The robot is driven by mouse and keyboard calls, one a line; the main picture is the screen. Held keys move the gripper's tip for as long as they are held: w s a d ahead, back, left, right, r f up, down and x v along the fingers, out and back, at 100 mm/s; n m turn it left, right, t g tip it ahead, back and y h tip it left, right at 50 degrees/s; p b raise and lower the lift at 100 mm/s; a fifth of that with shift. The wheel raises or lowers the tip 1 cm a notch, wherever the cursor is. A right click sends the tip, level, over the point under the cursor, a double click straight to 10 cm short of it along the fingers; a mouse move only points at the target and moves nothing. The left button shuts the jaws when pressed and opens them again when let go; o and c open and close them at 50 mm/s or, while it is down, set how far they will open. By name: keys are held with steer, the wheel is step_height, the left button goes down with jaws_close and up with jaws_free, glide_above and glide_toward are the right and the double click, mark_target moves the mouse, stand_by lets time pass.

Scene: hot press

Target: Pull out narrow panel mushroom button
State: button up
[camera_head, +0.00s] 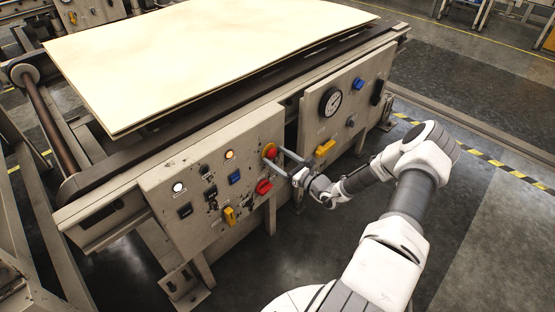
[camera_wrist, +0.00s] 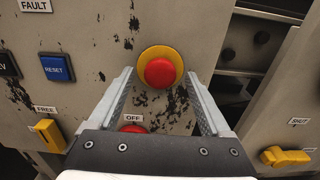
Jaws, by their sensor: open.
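The mushroom button (camera_wrist: 159,72) is red with a yellow collar, on the worn beige panel. In the wrist view it sits at the upper middle, just beyond and between the two finger tips. In the head view the button (camera_head: 270,151) is near the panel's upper right corner, partly covered by a finger. My gripper (camera_wrist: 158,85) is open, with one finger on each side of the button's line. In the head view my gripper (camera_head: 279,160) reaches the panel from the right. I cannot tell whether the fingers touch the collar.
A red OFF switch (camera_wrist: 133,128) lies below the button, partly hidden by my gripper. A blue RESET button (camera_wrist: 56,68) and a yellow FREE handle (camera_wrist: 47,134) are to the left. A second panel with a gauge (camera_head: 330,101) and yellow handle (camera_head: 325,148) stands right, past a gap.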

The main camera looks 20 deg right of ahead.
steer(key=shift+w, duration=0.15)
jaws_close()
stand_by(0.4)
